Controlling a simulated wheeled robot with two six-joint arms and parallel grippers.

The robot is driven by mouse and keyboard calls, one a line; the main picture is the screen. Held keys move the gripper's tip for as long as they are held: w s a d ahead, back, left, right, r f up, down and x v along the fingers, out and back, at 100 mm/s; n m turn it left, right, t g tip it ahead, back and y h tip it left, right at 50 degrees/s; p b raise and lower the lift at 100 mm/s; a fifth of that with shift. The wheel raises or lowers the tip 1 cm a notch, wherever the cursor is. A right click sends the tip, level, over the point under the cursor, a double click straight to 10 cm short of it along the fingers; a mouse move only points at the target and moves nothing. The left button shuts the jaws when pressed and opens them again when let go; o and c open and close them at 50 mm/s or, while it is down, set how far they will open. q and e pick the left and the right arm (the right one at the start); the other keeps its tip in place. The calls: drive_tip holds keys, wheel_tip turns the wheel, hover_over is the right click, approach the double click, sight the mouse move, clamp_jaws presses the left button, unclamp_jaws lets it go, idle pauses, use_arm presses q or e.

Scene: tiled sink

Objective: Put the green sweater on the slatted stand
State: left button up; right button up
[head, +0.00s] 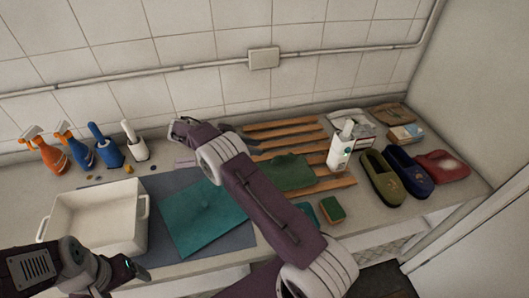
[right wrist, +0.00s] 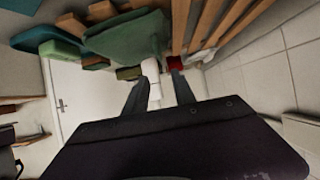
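The green sweater (head: 287,172) is a dark green folded cloth lying on the front part of the slatted stand (head: 290,133), over its wooden slats. In the right wrist view the green sweater (right wrist: 125,40) lies at the upper left, beside the slats (right wrist: 205,22). My right gripper (right wrist: 160,92) is open, with nothing between its fingers and apart from the sweater.
A teal cloth (head: 203,217) lies on a blue-grey mat (head: 160,185), beside the white basin (head: 95,218). A white bottle (head: 341,147) stands at the stand's right, near slippers (head: 383,177). Spray bottles (head: 45,152) stand at the back left. A green-topped sponge (head: 332,209) lies in front.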

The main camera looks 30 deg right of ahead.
drive_tip(key=s+a+f+n+t+y, duration=0.1)
drive_tip(key=s+a+n+t+y, duration=0.1)
drive_tip(key=s+a+n+y, duration=0.4)
drive_tip(key=s+a+f+n+t+y, duration=0.2)
drive_tip(key=s+a+n+y, duration=0.3)
drive_tip(key=s+n, duration=1)
drive_tip(key=shift+s+a+f+t+y, duration=0.15)
drive_tip(key=shift+s+a+t+y, duration=0.15)
drive_tip(key=shift+a+t+y, duration=0.15)
